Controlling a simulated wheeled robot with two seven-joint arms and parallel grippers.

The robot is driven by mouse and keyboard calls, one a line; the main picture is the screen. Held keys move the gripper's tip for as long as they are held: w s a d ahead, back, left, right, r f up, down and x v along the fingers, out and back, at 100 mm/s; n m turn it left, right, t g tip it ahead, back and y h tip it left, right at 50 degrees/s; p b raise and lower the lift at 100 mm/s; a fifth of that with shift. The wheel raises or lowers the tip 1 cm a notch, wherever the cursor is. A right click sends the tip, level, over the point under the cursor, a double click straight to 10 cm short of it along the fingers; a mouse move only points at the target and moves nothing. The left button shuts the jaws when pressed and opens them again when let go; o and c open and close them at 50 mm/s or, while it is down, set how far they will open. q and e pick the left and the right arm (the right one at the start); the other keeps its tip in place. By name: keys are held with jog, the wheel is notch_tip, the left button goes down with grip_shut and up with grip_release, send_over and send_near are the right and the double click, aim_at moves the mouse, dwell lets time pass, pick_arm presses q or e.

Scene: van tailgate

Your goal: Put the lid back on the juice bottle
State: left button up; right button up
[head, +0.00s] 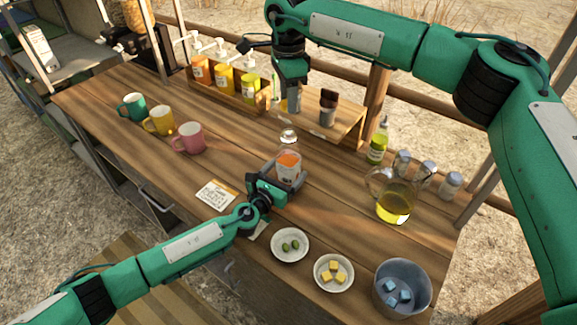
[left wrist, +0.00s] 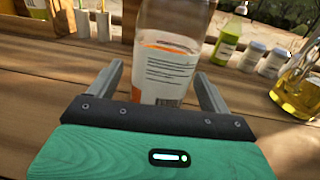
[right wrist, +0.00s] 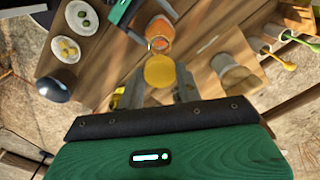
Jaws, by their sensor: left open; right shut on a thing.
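The juice bottle (head: 289,160) stands upright on the wooden counter, clear with orange juice and a white label. Its neck is uncovered. My left gripper (head: 284,176) is open, its fingers on either side of the bottle; the left wrist view shows the bottle (left wrist: 165,65) between them, with its top out of frame. My right gripper (head: 293,106) is above and behind the bottle. In the right wrist view it is shut on a round yellow lid (right wrist: 159,71), and the bottle (right wrist: 160,30) shows beyond the lid, apart from it. The lid cannot be made out in the head view.
Several mugs (head: 161,121) stand at left, and a rack of pump bottles (head: 224,83) at the back. A glass oil jug (head: 393,202), a green-yellow bottle (head: 377,143) and shakers are at right. Small bowls (head: 290,245), a metal bucket (head: 402,287) and a card (head: 216,195) lie nearer.

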pick_arm(q)
jog(key=shift+x, duration=0.8)
jog(key=c, duration=1.5)
jog(key=shift+o, duration=0.2)
pick_arm(e)
jog(key=shift+f, duration=2.45)
jog(key=shift+f, duration=0.1)
jog(key=shift+a+f, duration=0.1)
jog(key=shift+f, duration=0.65)
jog(key=shift+f, duration=0.6)
